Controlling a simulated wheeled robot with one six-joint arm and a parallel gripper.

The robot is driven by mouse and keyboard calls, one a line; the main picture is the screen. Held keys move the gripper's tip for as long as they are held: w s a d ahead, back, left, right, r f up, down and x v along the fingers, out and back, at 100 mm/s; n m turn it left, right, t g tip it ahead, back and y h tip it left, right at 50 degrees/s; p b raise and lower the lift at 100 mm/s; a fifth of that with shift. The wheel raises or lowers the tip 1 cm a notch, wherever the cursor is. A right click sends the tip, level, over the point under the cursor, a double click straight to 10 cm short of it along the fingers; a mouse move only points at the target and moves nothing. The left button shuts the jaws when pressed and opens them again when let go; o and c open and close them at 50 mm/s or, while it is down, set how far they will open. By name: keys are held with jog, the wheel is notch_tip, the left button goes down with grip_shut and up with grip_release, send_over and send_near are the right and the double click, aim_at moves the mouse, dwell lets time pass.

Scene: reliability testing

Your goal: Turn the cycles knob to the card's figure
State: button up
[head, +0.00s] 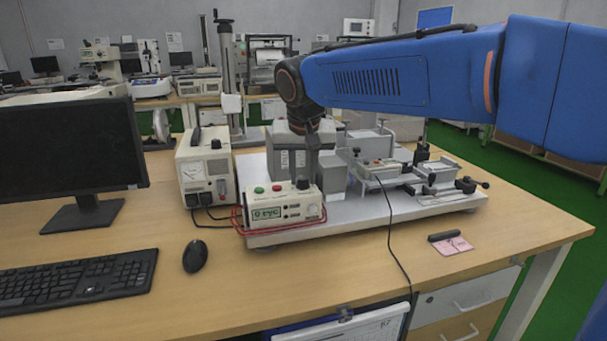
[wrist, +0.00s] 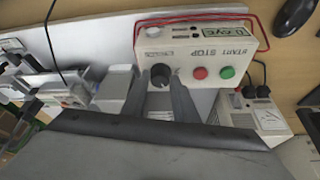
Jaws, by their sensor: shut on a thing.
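The cream control box (head: 283,207) stands at the front of the grey baseplate. Its display (head: 267,213) reads "0 cyc". A green button and a red button are on its top, with the dark cycles knob (wrist: 159,74) beside them. In the wrist view the box (wrist: 198,48) appears upside down. My gripper (wrist: 160,82) points down with one finger on each side of the knob, shut on it. In the head view my gripper (head: 304,175) stands over the box's right end. The pink card (head: 453,246) lies on the desk at right; its figure is too small to read surely.
A test rig with clamps (head: 385,172) fills the baseplate behind and right of the box. A power unit (head: 206,168) stands at left. A monitor, keyboard and mouse (head: 195,256) occupy the left desk. A dark pen-like object (head: 444,236) lies by the card.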

dwell(0.3)
jog(key=o, duration=1)
jog(key=v, duration=1.7)
jog(key=shift+a+r, duration=0.1)
jog(key=shift+r, duration=0.1)
